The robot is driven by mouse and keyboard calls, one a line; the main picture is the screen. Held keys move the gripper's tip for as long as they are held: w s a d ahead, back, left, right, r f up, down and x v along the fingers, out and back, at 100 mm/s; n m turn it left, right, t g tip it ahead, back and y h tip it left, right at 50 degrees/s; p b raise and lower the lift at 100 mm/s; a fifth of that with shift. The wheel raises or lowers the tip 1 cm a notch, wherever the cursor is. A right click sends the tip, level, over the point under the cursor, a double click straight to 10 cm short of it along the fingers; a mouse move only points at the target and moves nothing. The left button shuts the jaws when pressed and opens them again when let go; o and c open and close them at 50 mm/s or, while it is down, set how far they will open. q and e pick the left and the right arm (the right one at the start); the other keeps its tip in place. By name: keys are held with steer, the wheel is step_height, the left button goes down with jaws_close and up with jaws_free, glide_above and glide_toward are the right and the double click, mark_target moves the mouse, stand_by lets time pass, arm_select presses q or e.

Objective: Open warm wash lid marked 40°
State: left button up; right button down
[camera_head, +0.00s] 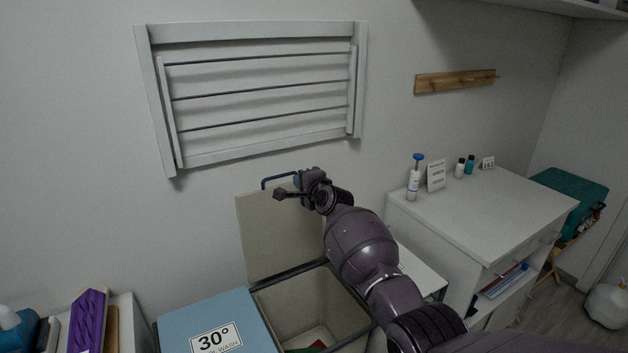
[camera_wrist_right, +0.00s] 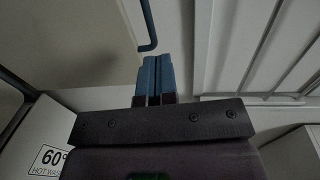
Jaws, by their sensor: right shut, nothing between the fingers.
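A beige-lined lid (camera_head: 275,235) stands raised at the back of the middle bin, against the wall. Its 40° mark does not show. A blue bar handle (camera_head: 264,182) is at its top edge; a blue bar also shows in the right wrist view (camera_wrist_right: 149,25). The bin (camera_head: 305,298) below is open, with something red and green inside. My right gripper (camera_head: 281,194) is shut and empty, just in front of the raised lid's top edge beside the handle; its blue fingertips (camera_wrist_right: 157,78) are together. Whether they touch the handle I cannot tell. My left gripper is not in view.
A blue shut lid marked 30° (camera_head: 190,326) is left of the open bin. A 60° hot wash label (camera_wrist_right: 47,160) shows in the wrist view. A wall drying rack (camera_head: 258,32) hangs above. A white cabinet (camera_head: 490,222) with bottles stands right.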

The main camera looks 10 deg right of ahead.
steer(key=s+d+r+n+t+p, duration=0.1)
steer(key=s+d+r+n+t, duration=0.15)
steer(key=s+r+n, duration=0.45)
steer(key=s+d+f+n+g+h, duration=0.2)
steer(key=s+d+f, duration=0.3)
steer(key=s+f, duration=0.6)
steer(key=s+d+f+n+g+h, duration=0.2)
steer(key=s+d+f, duration=0.3)
steer(key=s+f, duration=0.6)
steer(key=s+d+f+n+g+h, duration=0.1)
steer(key=s+d+f+n, duration=0.3)
steer(key=s+f, duration=0.7)
steer(key=s+d+g, duration=0.1)
steer(key=s, duration=1.1)
steer(key=shift+s+d+f+h, duration=0.35)
steer(key=shift+f+h, duration=0.05)
